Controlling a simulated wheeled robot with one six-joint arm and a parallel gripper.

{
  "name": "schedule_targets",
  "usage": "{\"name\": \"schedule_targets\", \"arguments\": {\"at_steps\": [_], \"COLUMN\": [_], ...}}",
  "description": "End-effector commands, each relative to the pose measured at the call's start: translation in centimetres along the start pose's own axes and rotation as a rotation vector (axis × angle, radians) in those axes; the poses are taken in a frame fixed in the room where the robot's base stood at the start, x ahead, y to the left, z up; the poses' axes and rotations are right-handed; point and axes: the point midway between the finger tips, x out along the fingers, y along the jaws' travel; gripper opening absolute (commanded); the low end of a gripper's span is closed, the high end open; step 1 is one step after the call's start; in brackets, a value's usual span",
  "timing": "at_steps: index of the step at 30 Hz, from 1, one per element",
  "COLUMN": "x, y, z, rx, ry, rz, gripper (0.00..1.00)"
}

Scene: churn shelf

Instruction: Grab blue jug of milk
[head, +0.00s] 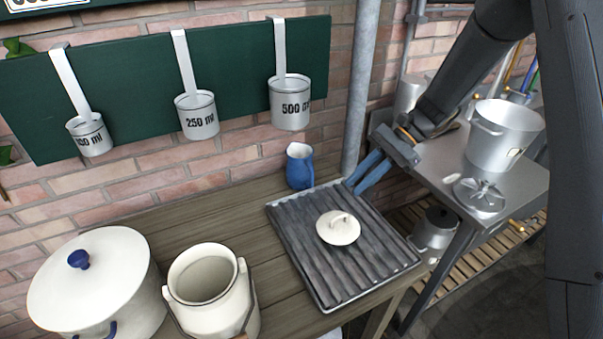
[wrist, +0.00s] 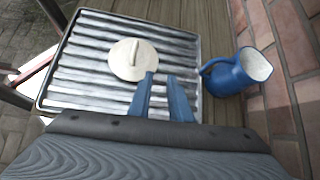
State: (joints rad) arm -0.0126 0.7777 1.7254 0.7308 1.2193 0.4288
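The blue jug (head: 299,169) stands upright on the wooden table at the back, near the brick wall and the grey pipe. Its inside looks white. In the wrist view the jug (wrist: 236,76) is at the right, with its handle toward my fingers. My gripper (head: 359,183) is to the right of the jug in the head view, over the back right corner of the ribbed tray, and apart from the jug. In the wrist view its two blue fingers (wrist: 163,82) show a gap between them with nothing held.
The ribbed metal tray (head: 287,232) carries a cream lid (head: 338,228). A cream can (head: 212,285) and a large lidded pot (head: 93,283) stand at the left. Measuring cups hang above from a green board (head: 237,58). A metal table (head: 435,165) with a pot (head: 503,135) is at the right.

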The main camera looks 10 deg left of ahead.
Motion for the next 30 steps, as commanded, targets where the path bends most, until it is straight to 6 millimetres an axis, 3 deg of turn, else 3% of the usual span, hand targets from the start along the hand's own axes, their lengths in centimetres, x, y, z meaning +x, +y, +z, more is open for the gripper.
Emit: {"name": "schedule_targets", "arguments": {"at_steps": [4, 10, 17, 30], "x": [1.6, 2.4, 3.0, 8.6], "y": [-4.1, -7.4, -8.4, -9.2], "z": [-1.1, -1.6, -1.4, 0.8], "rx": [0.097, 0.168, 0.187, 0.188], "ry": [-0.165, -0.317, -0.369, -0.368], "rz": [-0.051, -0.091, -0.101, -0.100], "gripper": [0.18, 0.18, 0.18, 0.18]}}
